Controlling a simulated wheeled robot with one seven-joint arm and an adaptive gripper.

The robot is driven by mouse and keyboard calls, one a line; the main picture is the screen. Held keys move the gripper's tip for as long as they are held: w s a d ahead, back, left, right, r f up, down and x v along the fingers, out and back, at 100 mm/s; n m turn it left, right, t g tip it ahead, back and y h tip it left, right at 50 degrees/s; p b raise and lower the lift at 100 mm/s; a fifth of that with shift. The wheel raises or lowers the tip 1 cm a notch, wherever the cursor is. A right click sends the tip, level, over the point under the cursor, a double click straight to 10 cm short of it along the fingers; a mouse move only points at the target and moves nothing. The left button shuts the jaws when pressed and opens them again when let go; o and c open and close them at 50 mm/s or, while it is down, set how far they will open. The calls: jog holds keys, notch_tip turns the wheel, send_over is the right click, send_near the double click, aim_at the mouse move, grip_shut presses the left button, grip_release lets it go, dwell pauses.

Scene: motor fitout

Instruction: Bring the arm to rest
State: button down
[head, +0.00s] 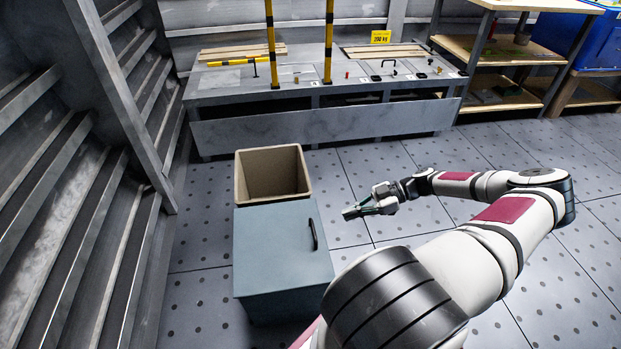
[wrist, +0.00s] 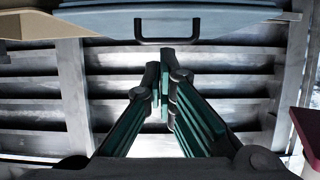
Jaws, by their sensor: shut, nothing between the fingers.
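My gripper (head: 352,212) is held out over the floor, to the right of a blue-grey cabinet and a beige bin in the head view. Its fingers point left. In the wrist view my gripper (wrist: 165,75) has its fingertips together with nothing between them. The arm reaches from the bottom of the head view, bends at the right and comes back toward the middle.
The blue-grey cabinet (head: 270,245) has a black handle (head: 313,234); the open beige bin (head: 272,173) stands behind it. A grey workbench (head: 330,127) with yellow-black posts is at the back. Slatted metal wall (head: 60,200) at left. Floor (head: 520,240) at right is clear.

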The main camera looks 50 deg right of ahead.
jog(key=shift+r, duration=0.1)
jog(key=a+r+m+g+h, duration=0.1)
jog(key=a+r+g+h, duration=0.25)
jog(key=a+r, duration=0.45)
jog(key=a+r+m+g+h, duration=0.2)
jog(key=a+r+g, duration=0.3)
jog(key=r, duration=0.7)
jog(key=a+r+m+g+h, duration=0.1)
jog(key=a+r+g+h, duration=0.25)
jog(key=a+r, duration=0.45)
jog(key=s+a+r+m+t+h, duration=0.1)
jog(key=s+a+r+m, duration=0.1)
jog(key=s+a+r, duration=0.3)
jog(key=s+a+r+m+h, duration=0.1)
jog(key=s+a+r+m, duration=0.15)
jog(key=r, duration=0.35)
jog(key=s+a+r+m+t, duration=0.1)
jog(key=s+a+t, duration=0.15)
jog(key=s, duration=0.25)
jog(key=s+a+m+t, duration=0.1)
jog(key=s+a, duration=0.2)
jog(key=s, duration=0.2)
notch_tip(320, 180, up, 32)
jog(key=t+p, duration=0.3)
jog(key=p, duration=2.6)
jog(key=shift+d+f+t+p, duration=0.15)
jog(key=shift+d+t+p, duration=0.05)
jog(key=shift+t+p, duration=0.2)
